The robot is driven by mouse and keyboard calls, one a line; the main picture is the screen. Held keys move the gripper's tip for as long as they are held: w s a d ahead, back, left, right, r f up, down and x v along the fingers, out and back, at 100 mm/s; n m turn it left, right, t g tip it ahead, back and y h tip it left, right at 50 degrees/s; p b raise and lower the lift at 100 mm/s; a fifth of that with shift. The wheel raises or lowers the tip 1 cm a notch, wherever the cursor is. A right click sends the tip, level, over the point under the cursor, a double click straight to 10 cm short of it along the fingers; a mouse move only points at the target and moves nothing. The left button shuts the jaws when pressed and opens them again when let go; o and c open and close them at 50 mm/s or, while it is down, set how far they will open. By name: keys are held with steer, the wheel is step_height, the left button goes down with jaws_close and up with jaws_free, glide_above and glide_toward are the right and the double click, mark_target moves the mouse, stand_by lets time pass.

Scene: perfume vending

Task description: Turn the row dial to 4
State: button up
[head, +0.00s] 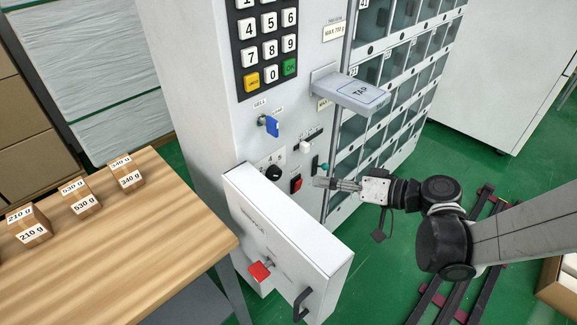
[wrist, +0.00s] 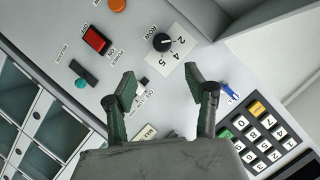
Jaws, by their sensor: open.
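The row dial is a round black knob on a white numbered plate. It sits on the machine's front in the head view (head: 273,172) and near the top centre of the wrist view (wrist: 161,42). The digits 2, 4 and 5 show beside it in the wrist view; a small light mark seems to face the 2, but it is too small to be sure. My gripper (wrist: 166,91) is open and empty, its fingers spread below the dial in the picture. In the head view my gripper (head: 322,183) is right of the dial, apart from it.
A red rocker switch (wrist: 97,41) and a teal knob (wrist: 84,76) are near the dial. An open service door (head: 285,235) with a black handle juts out below it. A TAP reader shelf (head: 357,93) projects above. A keypad (head: 266,45) is higher; a wooden table (head: 150,220) is left.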

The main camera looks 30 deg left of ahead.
mark_target(278, 175)
steer(key=x, duration=0.7)
steer(key=b+x, duration=0.1)
steer(key=x, duration=0.6)
steer(key=shift+s+a, duration=0.2)
steer(key=shift+b, duration=0.3)
steer(key=c, duration=1.1)
